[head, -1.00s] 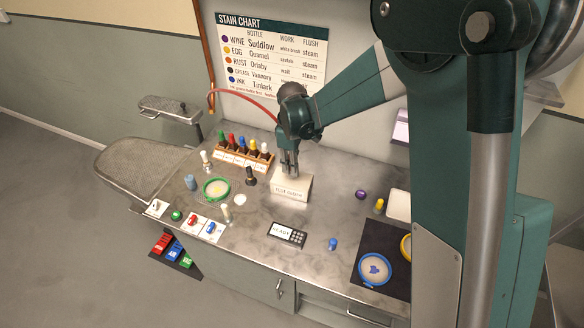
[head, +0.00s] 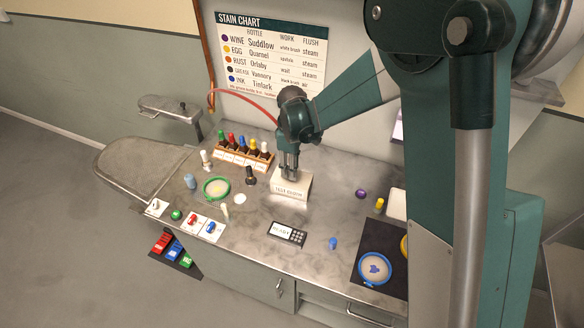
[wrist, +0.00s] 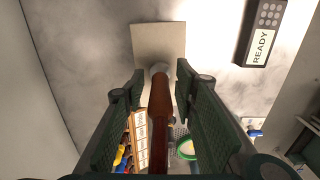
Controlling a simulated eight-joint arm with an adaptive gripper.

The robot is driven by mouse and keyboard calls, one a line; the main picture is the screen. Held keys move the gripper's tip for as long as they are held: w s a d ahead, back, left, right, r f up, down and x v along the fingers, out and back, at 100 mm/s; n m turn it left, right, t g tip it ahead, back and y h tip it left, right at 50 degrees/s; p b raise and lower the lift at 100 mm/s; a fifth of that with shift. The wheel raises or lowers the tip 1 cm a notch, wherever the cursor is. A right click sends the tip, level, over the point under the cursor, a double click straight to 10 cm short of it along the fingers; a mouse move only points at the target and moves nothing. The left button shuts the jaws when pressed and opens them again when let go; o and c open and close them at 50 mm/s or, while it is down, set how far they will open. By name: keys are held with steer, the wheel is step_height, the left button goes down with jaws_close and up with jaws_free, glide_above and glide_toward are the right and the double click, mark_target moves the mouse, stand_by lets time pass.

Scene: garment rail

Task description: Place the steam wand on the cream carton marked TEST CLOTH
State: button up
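The cream carton marked TEST CLOTH (head: 291,189) stands on the metal worktop below my gripper (head: 289,171). Its pale top (wrist: 158,38) shows beyond the fingertips in the wrist view. The steam wand, with a red-brown handle (wrist: 160,115) and a grey end (wrist: 159,68), lies between my fingers. The grey end overlaps the carton's near edge in the wrist view; whether it touches is not clear. My gripper (wrist: 160,82) is open around the wand, with gaps on both sides of the handle. In the head view my fingers hide the wand.
A rack of bottles (head: 243,155) stands left of the carton, with a black-topped item (head: 250,176) and a green ring (head: 216,189) near it. A READY keypad (head: 289,233) lies in front. A red hose (head: 245,95) arcs behind to my gripper.

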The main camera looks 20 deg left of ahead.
steer(key=shift+r, duration=0.15)
step_height(320, 180, up, 12)
steer(key=shift+r, duration=0.1)
stand_by(0.7)
stand_by(0.6)
steer(key=shift+d, duration=0.15)
steer(key=shift+w+d+r, duration=0.1)
steer(key=shift+d+r, duration=0.1)
steer(key=shift+d, duration=0.05)
steer(key=s+d+r+m+t, duration=0.1)
steer(key=s+d+r+m, duration=0.15)
steer(key=d+r, duration=0.45)
steer(key=s+d+r+m+t+y, duration=0.1)
steer(key=d+r+m, duration=0.15)
steer(key=d, duration=0.85)
steer(key=s+d+r+m+t, duration=0.1)
steer(key=s+d+r+m, duration=0.15)
steer(key=d+r, duration=0.45)
steer(key=s+d+f+m+t, duration=0.1)
steer(key=s+d+m+t, duration=0.1)
steer(key=s+d+m, duration=0.3)
steer(key=s+d+f+m+t+h, duration=0.1)
steer(key=s+d+m, duration=0.4)
steer(key=s+d, duration=0.6)
steer(key=d+t, duration=0.1)
steer(key=d, duration=0.6)
steer(key=shift+f, duration=0.4)
